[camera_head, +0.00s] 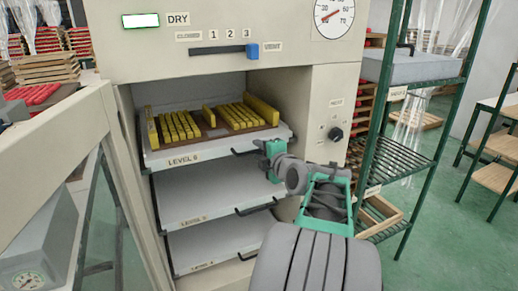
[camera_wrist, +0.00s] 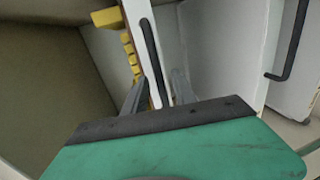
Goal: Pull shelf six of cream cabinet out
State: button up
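The cream cabinet (camera_head: 280,82) stands open at the front. Its top visible shelf (camera_head: 218,143), labelled LEVEL 6, carries rows of yellow pieces (camera_head: 232,118) on a brown board. A dark bar handle (camera_head: 246,152) runs along this shelf's front edge. My gripper (camera_head: 262,150) is at the right part of that handle. In the wrist view the fingers of my gripper (camera_wrist: 158,88) are apart, one on each side of the handle (camera_wrist: 152,58) and white shelf front (camera_wrist: 134,20). Contact with the handle cannot be made out.
Two lower shelves (camera_head: 212,196) (camera_head: 215,244) with their own handles sit below. A cream door frame (camera_head: 62,130) stands at the left. A green rack (camera_head: 398,160) stands close at the right. Green floor (camera_head: 440,225) is open beyond it.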

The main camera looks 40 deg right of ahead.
jog(key=shift+w+d+f, duration=0.15)
jog(key=shift+w, duration=0.3)
grip_shut()
dwell(1.1)
